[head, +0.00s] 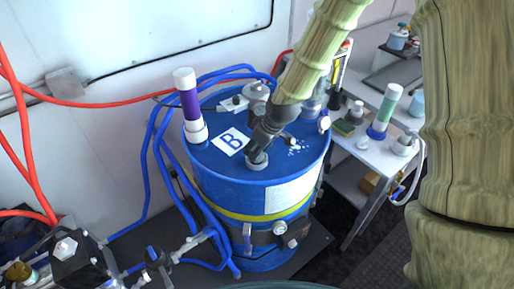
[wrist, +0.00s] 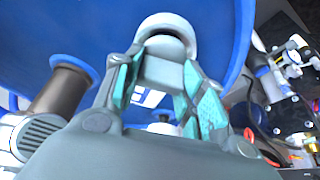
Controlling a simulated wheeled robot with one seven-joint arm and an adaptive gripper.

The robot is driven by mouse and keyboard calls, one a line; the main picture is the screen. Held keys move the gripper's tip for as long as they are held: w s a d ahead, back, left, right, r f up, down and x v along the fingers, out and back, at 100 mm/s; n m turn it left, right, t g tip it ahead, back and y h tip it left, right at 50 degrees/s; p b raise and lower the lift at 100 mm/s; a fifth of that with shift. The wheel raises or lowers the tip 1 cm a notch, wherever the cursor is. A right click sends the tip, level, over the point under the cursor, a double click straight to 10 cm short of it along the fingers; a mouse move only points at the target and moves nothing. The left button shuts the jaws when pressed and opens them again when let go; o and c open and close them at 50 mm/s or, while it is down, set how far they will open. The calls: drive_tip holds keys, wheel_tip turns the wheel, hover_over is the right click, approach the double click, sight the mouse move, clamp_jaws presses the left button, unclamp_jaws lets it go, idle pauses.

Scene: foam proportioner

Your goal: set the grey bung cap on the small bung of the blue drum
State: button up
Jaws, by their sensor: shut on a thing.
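The blue drum (head: 225,171) stands upright, its top marked with a white label with a "B" (head: 231,141). My gripper (head: 258,150) points down at the front of the drum top. In the wrist view my gripper (wrist: 165,85) has its teal-padded fingers shut on the grey bung cap (wrist: 165,70). A pale grey round collar (wrist: 168,22) shows right at the cap's far end, and a grey ring (head: 257,162) shows below my fingers in the head view. I cannot tell whether the cap is seated on the small bung or just above it; my fingers hide much of it.
A purple sight tube (head: 188,98) with white ends rises at the drum's back left. Grey fittings (head: 256,92) stand at the back of the top. Blue hoses (head: 153,150) run down the left side. A white bench (head: 372,148) with bottles stands right.

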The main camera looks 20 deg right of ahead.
drive_tip(key=shift+f, duration=0.5)
drive_tip(key=o, duration=0.7)
drive_tip(key=shift+o, duration=0.2)
drive_tip(key=p+v, duration=0.7)
drive_tip(key=v, duration=0.4)
idle(0.7)
drive_tip(key=shift+s+f, duration=0.1)
drive_tip(key=shift+s, duration=0.05)
idle(0.3)
